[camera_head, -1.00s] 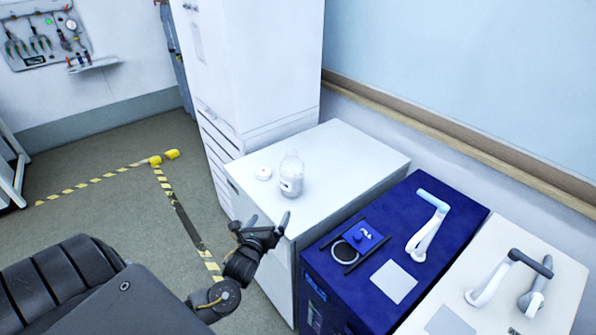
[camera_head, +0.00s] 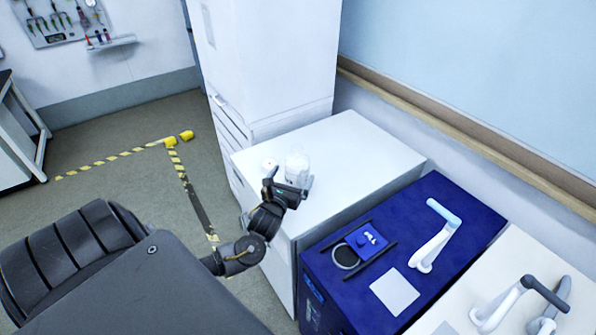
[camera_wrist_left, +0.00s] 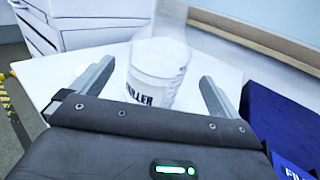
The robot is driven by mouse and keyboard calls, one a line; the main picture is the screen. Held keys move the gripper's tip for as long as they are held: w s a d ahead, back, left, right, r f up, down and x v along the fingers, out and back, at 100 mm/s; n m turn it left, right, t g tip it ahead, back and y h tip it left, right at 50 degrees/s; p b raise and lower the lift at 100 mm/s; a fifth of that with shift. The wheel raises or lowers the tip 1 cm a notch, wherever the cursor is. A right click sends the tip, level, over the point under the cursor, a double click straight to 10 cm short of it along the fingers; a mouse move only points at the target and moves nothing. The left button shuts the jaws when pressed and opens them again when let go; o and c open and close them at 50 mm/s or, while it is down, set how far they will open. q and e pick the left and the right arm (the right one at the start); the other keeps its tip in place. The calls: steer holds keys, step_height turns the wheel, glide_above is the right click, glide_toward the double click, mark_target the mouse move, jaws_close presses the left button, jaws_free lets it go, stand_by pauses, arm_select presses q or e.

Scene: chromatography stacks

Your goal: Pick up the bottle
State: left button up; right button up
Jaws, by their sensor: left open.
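The clear bottle (camera_head: 297,162) with a white label stands upright on the white cabinet top. My left gripper (camera_head: 290,181) is at the cabinet's front edge, close in front of the bottle and covering its lower part in the head view. In the left wrist view the bottle (camera_wrist_left: 158,75) appears between the two open fingers of the gripper (camera_wrist_left: 157,85), with a gap on each side. Its label reads partly "LLER", and its top is cut off by the frame. The right gripper is not in view.
A small white cap (camera_head: 269,163) lies left of the bottle. The white cabinet top (camera_head: 360,150) is clear to the right. A dark blue unit (camera_head: 450,235) with a light-blue-and-white handle stands to the right. A tall white cabinet (camera_head: 275,60) stands behind.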

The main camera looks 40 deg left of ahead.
mark_target(297, 164)
arm_select(q)
steer(key=shift+r, duration=0.15)
steer(key=x, duration=0.1)
steer(key=p+x, duration=0.1)
steer(key=x, duration=0.1)
steer(key=p+x, duration=0.1)
steer(key=shift+w+a+r, duration=0.15)
steer(key=shift+w+r, duration=0.1)
steer(key=shift+w+a+f, duration=0.1)
steer(key=shift+w+a, duration=0.05)
steer(key=shift+w, duration=0.15)
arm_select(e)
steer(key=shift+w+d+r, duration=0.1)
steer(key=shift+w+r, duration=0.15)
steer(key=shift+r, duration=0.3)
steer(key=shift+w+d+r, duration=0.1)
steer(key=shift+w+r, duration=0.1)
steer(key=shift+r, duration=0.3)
arm_select(q)
steer(key=c, duration=1.4)
steer(key=shift+c, duration=1)
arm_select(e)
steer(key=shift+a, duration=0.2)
